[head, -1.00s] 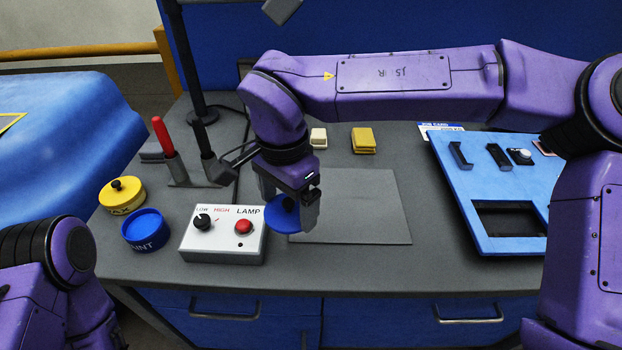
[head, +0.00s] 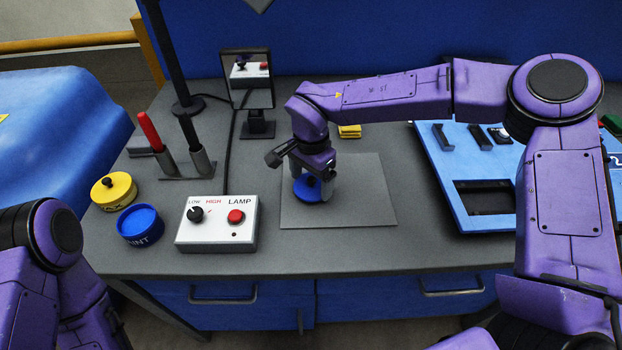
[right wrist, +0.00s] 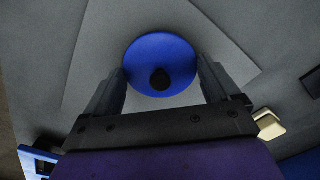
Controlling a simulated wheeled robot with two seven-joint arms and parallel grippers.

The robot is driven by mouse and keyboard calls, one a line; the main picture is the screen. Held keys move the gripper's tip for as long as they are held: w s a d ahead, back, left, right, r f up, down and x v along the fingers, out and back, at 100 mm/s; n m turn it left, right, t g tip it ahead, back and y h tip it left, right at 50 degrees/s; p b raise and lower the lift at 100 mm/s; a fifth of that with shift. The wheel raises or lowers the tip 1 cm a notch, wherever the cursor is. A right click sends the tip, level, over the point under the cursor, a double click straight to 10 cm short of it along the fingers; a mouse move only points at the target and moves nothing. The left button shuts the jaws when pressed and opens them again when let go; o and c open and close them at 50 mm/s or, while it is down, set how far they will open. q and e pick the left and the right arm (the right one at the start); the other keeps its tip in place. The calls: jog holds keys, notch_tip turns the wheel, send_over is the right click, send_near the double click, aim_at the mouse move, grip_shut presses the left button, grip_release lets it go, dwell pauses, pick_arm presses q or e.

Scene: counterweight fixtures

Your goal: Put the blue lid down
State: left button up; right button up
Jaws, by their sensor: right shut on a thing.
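My right gripper (head: 313,187) is shut on the blue lid (head: 306,190), with one finger at each side of its rim. The lid is a round blue disc with a dark knob, and it lies roughly level at the grey mat (head: 365,205). In the right wrist view the lid (right wrist: 160,55) sits between the two fingertips (right wrist: 161,80), with the mat (right wrist: 95,60) behind it. I cannot tell whether the lid touches the mat. A blue round tin (head: 140,226) stands open at the left of the bench. My left gripper is out of view.
The lamp control box (head: 217,223) stands left of the mat. A yellow lidded tin (head: 114,191), tool holder (head: 187,170) and small mirror (head: 246,85) are further left and back. A blue tray (head: 450,185) lies to the right. The mat's front and right are clear.

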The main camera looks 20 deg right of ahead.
aim_at(311, 178)
jog(key=shift+w+f, duration=0.2)
jog(key=shift+f, duration=0.55)
jog(key=shift+s, duration=0.1)
jog(key=o, duration=0.7)
jog(key=shift+f, duration=0.1)
jog(key=shift+o, duration=0.2)
notch_tip(311, 178, up, 12)
jog(key=shift+r+b, duration=0.25)
jog(key=shift+b, duration=0.05)
jog(key=shift+f, duration=0.1)
